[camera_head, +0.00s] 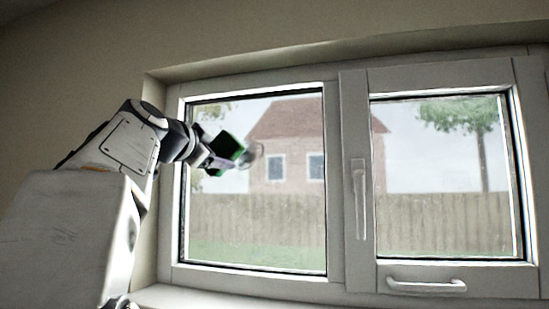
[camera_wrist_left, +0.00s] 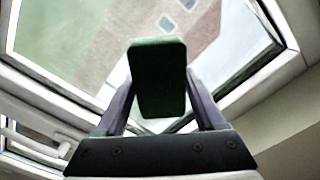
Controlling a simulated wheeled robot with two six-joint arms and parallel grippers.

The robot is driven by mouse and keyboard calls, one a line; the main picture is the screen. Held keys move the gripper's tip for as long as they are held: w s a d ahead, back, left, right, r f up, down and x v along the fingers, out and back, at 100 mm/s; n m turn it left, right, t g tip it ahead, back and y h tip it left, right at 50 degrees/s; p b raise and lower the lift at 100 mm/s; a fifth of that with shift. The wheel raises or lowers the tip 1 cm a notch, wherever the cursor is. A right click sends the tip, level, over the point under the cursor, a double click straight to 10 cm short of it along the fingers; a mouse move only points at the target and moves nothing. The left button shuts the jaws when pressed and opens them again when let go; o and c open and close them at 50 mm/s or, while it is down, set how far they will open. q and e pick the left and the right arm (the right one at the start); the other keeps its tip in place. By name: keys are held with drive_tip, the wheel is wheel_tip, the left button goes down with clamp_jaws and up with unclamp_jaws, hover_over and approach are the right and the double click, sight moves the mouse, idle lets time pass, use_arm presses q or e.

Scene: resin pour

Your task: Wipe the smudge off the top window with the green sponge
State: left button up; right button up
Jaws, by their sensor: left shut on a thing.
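The green sponge (camera_head: 227,144) is held in my left gripper (camera_head: 222,162), at the left pane (camera_head: 290,225) of the window. In the left wrist view the sponge (camera_wrist_left: 157,78) sits between both fingers of the shut left gripper (camera_wrist_left: 158,108). Whether the sponge touches the glass I cannot tell. A faint greyish smudge (camera_head: 250,154) shows on the left pane just right of the sponge. My right gripper is not in view.
The white window frame (camera_head: 348,130) has a vertical handle (camera_head: 359,197) on the middle post. A horizontal handle (camera_head: 426,285) is under the right pane (camera_head: 440,215). The sill (camera_head: 220,297) runs along the bottom. A house, fence and tree show outside.

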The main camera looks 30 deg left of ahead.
use_arm(q)
drive_tip(key=shift+w+d+r, duration=0.15)
drive_tip(key=shift+w+r, duration=0.05)
drive_tip(key=shift+w, duration=0.05)
drive_tip(key=shift+w+r+p, duration=0.1)
drive_tip(key=shift+w+p, duration=0.2)
drive_tip(key=shift+p, duration=0.05)
drive_tip(key=p+x, duration=0.1)
drive_tip(key=x, duration=0.1)
drive_tip(key=a+p+x, duration=0.1)
drive_tip(key=x, duration=0.1)
drive_tip(key=shift+w+f+p, duration=0.2)
drive_tip(key=shift+w+p, duration=0.1)
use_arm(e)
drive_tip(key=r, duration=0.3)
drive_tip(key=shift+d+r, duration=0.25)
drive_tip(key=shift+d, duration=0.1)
use_arm(q)
drive_tip(key=shift+x, duration=0.9)
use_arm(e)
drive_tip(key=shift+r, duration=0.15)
